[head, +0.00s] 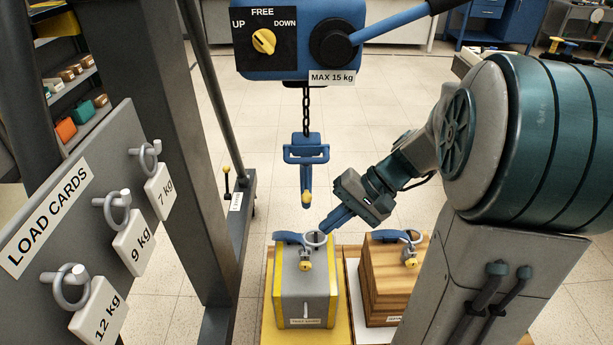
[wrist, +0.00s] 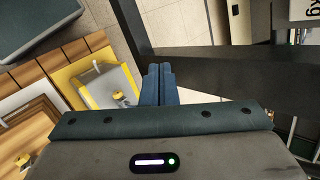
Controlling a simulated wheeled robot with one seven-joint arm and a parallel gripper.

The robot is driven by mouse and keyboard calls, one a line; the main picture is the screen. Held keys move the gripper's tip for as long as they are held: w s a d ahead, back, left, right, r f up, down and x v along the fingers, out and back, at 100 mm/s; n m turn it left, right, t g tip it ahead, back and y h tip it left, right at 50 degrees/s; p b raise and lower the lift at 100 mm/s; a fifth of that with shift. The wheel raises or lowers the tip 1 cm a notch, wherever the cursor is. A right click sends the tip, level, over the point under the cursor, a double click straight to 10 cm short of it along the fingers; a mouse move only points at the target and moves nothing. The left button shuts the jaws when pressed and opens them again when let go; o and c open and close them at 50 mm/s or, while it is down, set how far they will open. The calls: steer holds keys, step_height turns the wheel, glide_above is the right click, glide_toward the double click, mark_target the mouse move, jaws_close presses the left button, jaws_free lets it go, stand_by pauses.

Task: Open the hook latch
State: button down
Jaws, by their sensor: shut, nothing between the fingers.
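The blue hook (head: 306,170) hangs upright from a dark chain below the blue hoist. A yellow-tipped piece (head: 307,196), which looks like its latch, sits at its lower end; whether it is open or closed is too small to tell. My gripper (head: 325,228) is shut and empty, pointing down and left, lower than the hook and to its right. Its tips appear close to the ring (head: 316,239) on the grey box (head: 306,290); I cannot tell whether they touch. In the wrist view the two blue fingers (wrist: 158,68) are together, and the hook is not seen.
A wooden crate (head: 385,285) with a ring stands right of the grey box. The hoist (head: 300,45) has an UP/FREE/DOWN knob (head: 264,41) and a lever. A dark post (head: 175,120) and a load card board (head: 85,210) stand left. Open floor lies behind the hook.

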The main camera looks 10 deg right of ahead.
steer(key=w+d+f+m+t+y+b, duration=0.2)
steer(key=w+d+f+y+b, duration=0.1)
steer(key=w+d, duration=0.15)
steer(key=m+t+y+b, duration=0.2)
steer(key=t+y+b, duration=0.1)
steer(key=t, duration=0.3)
glide_toward(306, 186)
steer(key=shift+w+a+f, duration=0.1)
steer(key=shift+a, duration=2.7)
steer(key=shift+r+p, duration=0.25)
steer(key=shift+p, duration=0.35)
